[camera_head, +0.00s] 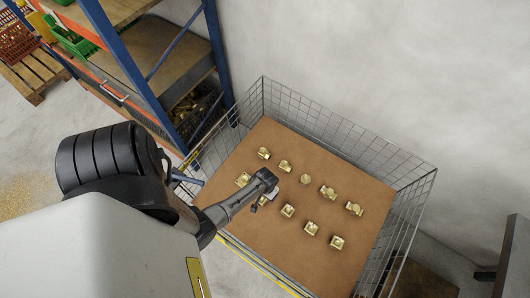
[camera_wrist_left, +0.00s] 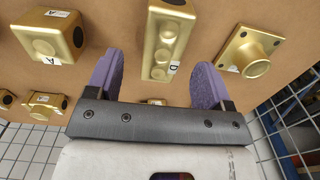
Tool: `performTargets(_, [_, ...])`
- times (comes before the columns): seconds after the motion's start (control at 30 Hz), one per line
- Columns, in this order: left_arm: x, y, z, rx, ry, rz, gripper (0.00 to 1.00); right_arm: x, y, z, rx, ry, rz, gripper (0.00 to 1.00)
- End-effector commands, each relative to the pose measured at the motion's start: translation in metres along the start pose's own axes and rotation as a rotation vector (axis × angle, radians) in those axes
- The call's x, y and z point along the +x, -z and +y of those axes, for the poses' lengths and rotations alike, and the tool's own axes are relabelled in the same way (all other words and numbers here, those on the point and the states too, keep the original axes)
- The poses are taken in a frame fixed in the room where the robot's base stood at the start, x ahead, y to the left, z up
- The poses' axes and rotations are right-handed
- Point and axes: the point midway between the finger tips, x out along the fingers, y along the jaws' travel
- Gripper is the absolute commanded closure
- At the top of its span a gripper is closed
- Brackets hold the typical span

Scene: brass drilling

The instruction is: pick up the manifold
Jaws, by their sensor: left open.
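In the left wrist view, a long brass block (camera_wrist_left: 165,40) with round bosses along its face and a tag marked D looks like the manifold. It lies on the brown board between and ahead of the two purple fingers of my left gripper (camera_wrist_left: 157,60), which is open and empty. The fingers stand on either side of its near end; I cannot tell whether they touch it. In the head view my left gripper (camera_head: 267,192) is over the left part of the board, above the front row of brass parts, and hides part of that row. My right gripper is not in view.
The brown board (camera_head: 265,255) lies in a wire mesh crate (camera_head: 405,175) with raised sides. Close to the block are a brass piece tagged A (camera_wrist_left: 48,35) and a square-flanged piece (camera_wrist_left: 250,50). A blue-framed rack (camera_head: 128,65) stands left, a wall behind.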

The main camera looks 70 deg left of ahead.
Motion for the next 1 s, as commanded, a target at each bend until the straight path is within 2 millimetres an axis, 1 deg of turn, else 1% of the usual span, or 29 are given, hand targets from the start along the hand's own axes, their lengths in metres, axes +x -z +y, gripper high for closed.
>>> performTargets(0.13, [0.022,-0.001,-0.002,0.000,0.000,-0.001,0.26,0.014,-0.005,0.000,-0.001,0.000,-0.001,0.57])
performTargets(0.3, [0.042,-0.002,-0.003,-0.001,0.000,0.000,0.26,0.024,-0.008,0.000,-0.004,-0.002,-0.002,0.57])
performTargets(0.43, [0.049,-0.002,-0.003,0.000,0.000,0.000,0.26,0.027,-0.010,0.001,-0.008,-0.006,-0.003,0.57])
performTargets(0.7, [0.050,-0.002,-0.003,0.000,0.000,0.001,0.26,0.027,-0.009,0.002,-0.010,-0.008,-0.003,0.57])
performTargets(0.77, [0.050,-0.002,-0.003,0.000,0.000,0.001,0.29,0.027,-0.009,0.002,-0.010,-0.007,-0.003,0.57])
performTargets(1.0, [0.050,-0.003,-0.003,0.000,0.000,0.000,0.52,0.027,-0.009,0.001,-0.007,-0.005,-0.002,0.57])
